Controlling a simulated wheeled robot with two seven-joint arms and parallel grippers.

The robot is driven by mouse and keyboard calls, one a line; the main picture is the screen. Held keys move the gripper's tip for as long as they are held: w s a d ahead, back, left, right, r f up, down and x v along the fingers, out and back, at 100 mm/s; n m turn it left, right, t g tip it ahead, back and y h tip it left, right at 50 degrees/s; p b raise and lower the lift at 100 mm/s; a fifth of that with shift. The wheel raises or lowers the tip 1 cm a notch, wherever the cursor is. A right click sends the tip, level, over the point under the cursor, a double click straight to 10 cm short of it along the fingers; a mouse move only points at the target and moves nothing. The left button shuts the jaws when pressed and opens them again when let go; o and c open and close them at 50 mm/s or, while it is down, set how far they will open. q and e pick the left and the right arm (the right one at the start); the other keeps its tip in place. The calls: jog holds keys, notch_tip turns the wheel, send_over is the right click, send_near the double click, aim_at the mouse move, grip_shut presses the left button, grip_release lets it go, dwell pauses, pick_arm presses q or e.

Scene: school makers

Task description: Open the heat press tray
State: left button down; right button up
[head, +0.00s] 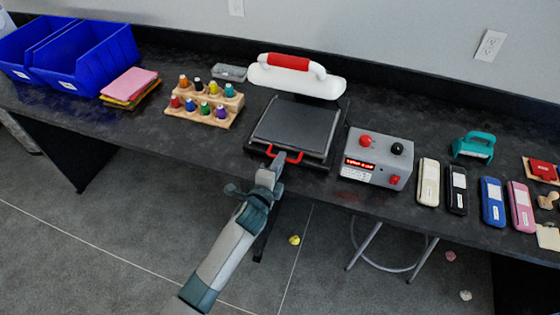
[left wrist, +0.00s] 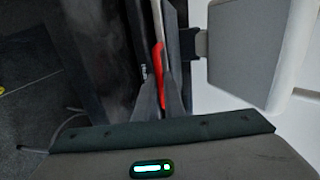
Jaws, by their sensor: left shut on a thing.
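The heat press has a flat dark tray (head: 297,126) at its front, with a red handle (head: 287,155) on the tray's front edge. Behind the tray stands the white press body (head: 297,80) with a red grip on top. My left gripper (head: 277,161) reaches up from below and is shut on the red handle. In the left wrist view the red handle (left wrist: 159,63) shows between the fingers (left wrist: 161,98). The tray's edge is close to the table's front edge. My right gripper is in neither view.
A grey control box (head: 378,158) with a red and a black knob stands right of the tray. Blue bins (head: 100,60) are far left. Several coloured cases, including a blue one (head: 493,202), line the right. A stool (head: 385,262) is below.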

pick_arm(q)
jog(key=f+p+v, duration=0.1)
jog(key=p+v, duration=0.1)
jog(key=v, duration=0.6)
jog(key=f+p+v, duration=0.2)
jog(key=v, duration=0.6)
jog(key=shift+s+a+f, duration=0.25)
jog(key=shift+s, duration=0.5)
jog(key=c, duration=1.9)
grip_release()
jog(key=shift+o, duration=0.2)
